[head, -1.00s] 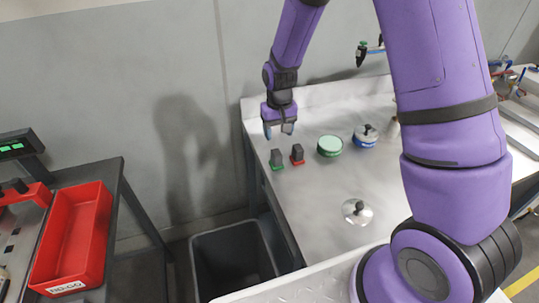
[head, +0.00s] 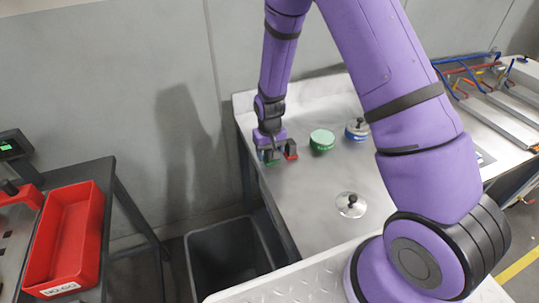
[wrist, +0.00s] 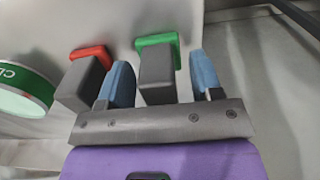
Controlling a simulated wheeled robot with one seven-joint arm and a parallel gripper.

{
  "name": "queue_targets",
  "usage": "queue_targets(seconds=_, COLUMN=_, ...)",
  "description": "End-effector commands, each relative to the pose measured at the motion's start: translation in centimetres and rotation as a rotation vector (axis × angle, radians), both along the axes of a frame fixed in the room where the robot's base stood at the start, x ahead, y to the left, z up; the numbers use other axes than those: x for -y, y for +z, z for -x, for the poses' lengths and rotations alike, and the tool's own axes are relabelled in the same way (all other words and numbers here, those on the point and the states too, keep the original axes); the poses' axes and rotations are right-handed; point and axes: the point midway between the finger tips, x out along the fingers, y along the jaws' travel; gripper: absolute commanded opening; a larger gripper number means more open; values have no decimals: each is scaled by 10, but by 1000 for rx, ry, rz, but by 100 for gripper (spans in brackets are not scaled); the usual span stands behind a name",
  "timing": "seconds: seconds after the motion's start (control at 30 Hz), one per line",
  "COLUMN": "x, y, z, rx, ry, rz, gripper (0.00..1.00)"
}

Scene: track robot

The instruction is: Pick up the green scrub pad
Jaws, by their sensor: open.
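The green scrub pad (wrist: 158,41) has a thin green base and a dark grey block handle. In the wrist view its handle stands between the two blue fingertips of my gripper (wrist: 163,72). The jaws are open, with a visible gap on the right side; I cannot tell whether the left finger touches the handle. In the head view my gripper (head: 271,154) is low at the left end of the steel table, and it hides most of the green scrub pad (head: 270,162).
A similar red pad (wrist: 90,52) with a grey handle sits close beside the left finger. A green-lidded round tin (head: 322,139), a blue tin (head: 357,131) and a knobbed metal lid (head: 350,204) stand on the steel table (head: 300,195). A grey bin (head: 228,262) stands below the table's left edge.

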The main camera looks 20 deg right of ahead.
Motion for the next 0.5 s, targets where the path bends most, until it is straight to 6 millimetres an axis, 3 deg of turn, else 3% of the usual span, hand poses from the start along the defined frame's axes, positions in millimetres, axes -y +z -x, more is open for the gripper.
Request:
queue_targets(seconds=0.23, x=0, y=-1, z=0, rx=0, ry=0, rz=0, gripper=60)
queue_targets(seconds=0.47, x=0, y=-1, z=0, rx=0, ry=0, rz=0, gripper=7)
queue_targets(seconds=0.5, x=0, y=-1, z=0, rx=0, ry=0, rz=0, gripper=6)
